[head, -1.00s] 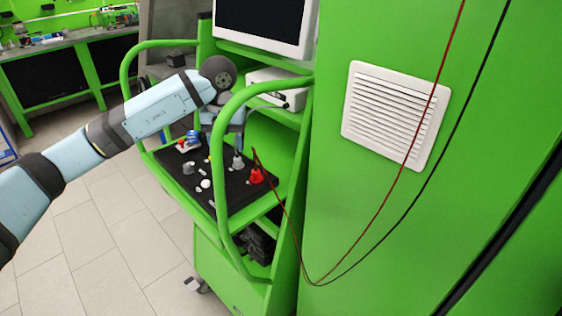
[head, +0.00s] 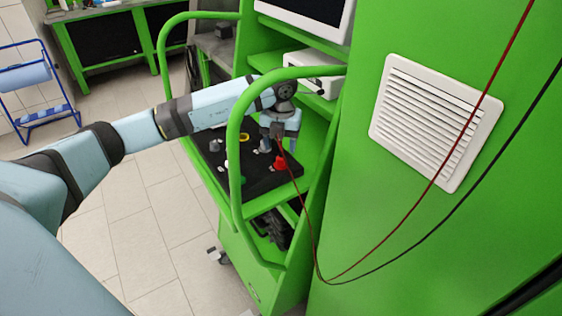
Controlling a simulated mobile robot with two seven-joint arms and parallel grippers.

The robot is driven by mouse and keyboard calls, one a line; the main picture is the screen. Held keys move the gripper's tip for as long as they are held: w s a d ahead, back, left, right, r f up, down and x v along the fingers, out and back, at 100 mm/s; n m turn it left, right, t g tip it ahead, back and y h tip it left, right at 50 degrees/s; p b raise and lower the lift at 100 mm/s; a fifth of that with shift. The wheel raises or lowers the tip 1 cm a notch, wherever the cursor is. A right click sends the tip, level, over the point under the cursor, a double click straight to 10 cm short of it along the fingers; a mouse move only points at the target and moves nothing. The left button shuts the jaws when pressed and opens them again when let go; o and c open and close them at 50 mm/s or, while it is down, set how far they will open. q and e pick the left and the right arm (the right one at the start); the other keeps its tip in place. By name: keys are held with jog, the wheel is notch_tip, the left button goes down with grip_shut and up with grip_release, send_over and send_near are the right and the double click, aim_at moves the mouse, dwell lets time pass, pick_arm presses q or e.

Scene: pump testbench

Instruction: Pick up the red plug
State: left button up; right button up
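The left arm reaches over the black-topped shelf (head: 251,181) of a green cart. My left gripper (head: 277,132) points down above the shelf, just above a small red piece (head: 281,162). The red piece stands beside a grey fitting (head: 265,146). A thin red cable (head: 306,212) runs up to the gripper's tip. Its plug end is too small and hidden to make out. The fingers are too small to show whether they are open or shut on it. My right gripper is out of view.
The green cart's curved handrail (head: 236,150) stands in front of the arm. A white box (head: 308,72) and a monitor (head: 312,8) sit behind on higher levels. A green cabinet with a white vent (head: 436,122) fills the right. Tiled floor lies open at left.

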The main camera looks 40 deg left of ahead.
aim_at(281, 157)
pick_arm(q)
notch_tip(281, 157, down, 6)
jog(key=shift+r, duration=0.2)
jog(key=c, duration=0.9)
